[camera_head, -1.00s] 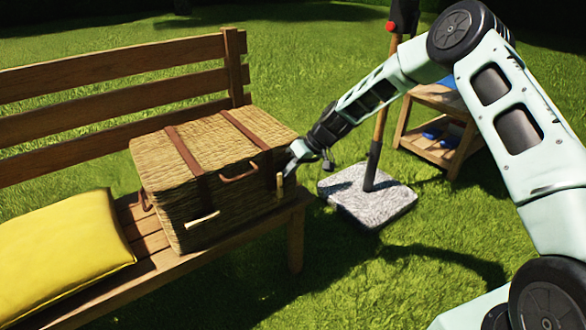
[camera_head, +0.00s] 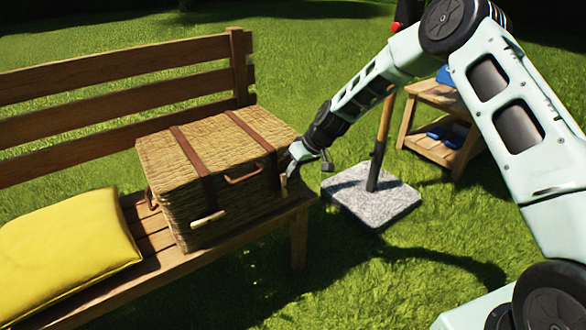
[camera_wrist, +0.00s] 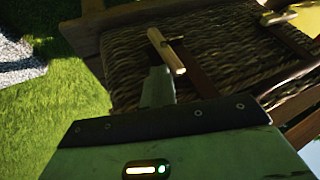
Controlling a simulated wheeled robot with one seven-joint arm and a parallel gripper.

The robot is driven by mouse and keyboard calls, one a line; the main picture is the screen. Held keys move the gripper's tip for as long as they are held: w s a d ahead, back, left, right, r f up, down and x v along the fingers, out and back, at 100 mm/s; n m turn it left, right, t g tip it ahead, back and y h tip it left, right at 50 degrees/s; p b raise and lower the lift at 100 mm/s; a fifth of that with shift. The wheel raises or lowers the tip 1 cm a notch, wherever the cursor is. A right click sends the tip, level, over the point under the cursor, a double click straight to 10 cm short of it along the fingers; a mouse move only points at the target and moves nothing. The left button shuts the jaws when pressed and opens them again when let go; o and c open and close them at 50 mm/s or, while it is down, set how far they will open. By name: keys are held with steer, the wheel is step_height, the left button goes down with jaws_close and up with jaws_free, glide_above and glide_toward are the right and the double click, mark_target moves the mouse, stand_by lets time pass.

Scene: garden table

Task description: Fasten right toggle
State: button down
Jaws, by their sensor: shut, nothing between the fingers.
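The wicker hamper (camera_head: 225,160) sits closed on the bench, with two brown leather straps over its lid. The right toggle (camera_head: 284,186) is a pale wooden peg hanging roughly upright at the front right strap; it also shows in the wrist view (camera_wrist: 166,51). My gripper (camera_head: 288,166) is shut and empty just above that toggle, close to the hamper's front right corner. In the wrist view its narrow fingers (camera_wrist: 158,84) end at the peg's lower part; I cannot tell whether they touch it. The left toggle (camera_head: 208,218) sticks out sideways near the left strap.
The wooden bench (camera_head: 120,88) has a backrest behind the hamper. A yellow cushion (camera_head: 65,250) lies to the left. A pole stands in a grey stone base (camera_head: 370,197) right of my gripper. A small wooden shelf (camera_head: 437,105) is farther back. Open grass lies in front.

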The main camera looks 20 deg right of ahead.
steer(key=shift+a+r, duration=0.1)
steer(key=shift+a, duration=0.05)
steer(key=shift+s+a+r+n+t+h+p, duration=0.15)
steer(key=shift+a+h+p, duration=0.2)
steer(key=shift+h+p, duration=0.25)
steer(key=shift+s+a+r+n+t+h+p, duration=0.15)
steer(key=shift+a+h+p, duration=0.15)
steer(key=shift+h+p, duration=0.25)
steer(key=shift+s+a+t+h+p, duration=0.1)
steer(key=shift+a+t+h+p, duration=0.2)
steer(key=shift+h+p, duration=0.45)
steer(key=shift+f, duration=0.1)
steer(key=shift+r+p, duration=0.65)
steer(key=shift+r, duration=0.2)
